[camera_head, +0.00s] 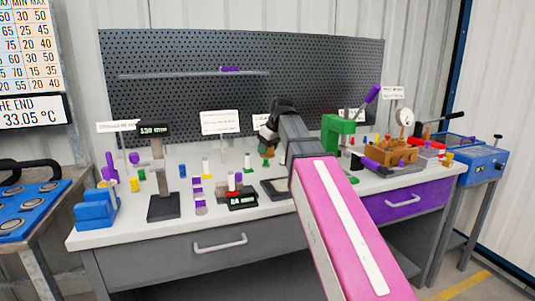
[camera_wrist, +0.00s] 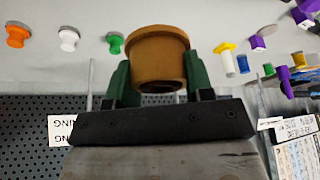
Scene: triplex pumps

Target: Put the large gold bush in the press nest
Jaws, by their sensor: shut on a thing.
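My gripper (camera_wrist: 157,76) has green fingers on both sides of a large gold bush (camera_wrist: 158,50) and is shut on it. The bush is a short, wide ring with a flared rim. In the head view my gripper (camera_head: 267,150) is over the back middle of the bench, and the bush is small there and mostly hidden. A green press (camera_head: 338,136) with a purple lever (camera_head: 372,94) stands to the right of my gripper, apart from it. The press nest cannot be made out; my arm covers part of that area.
A brown pump block (camera_head: 391,153) with a gauge is right of the press. A blue block (camera_head: 95,210), a display stand (camera_head: 163,205) and a small black scale (camera_head: 242,200) stand left of my arm among several small coloured parts. A pegboard (camera_head: 200,100) closes the back.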

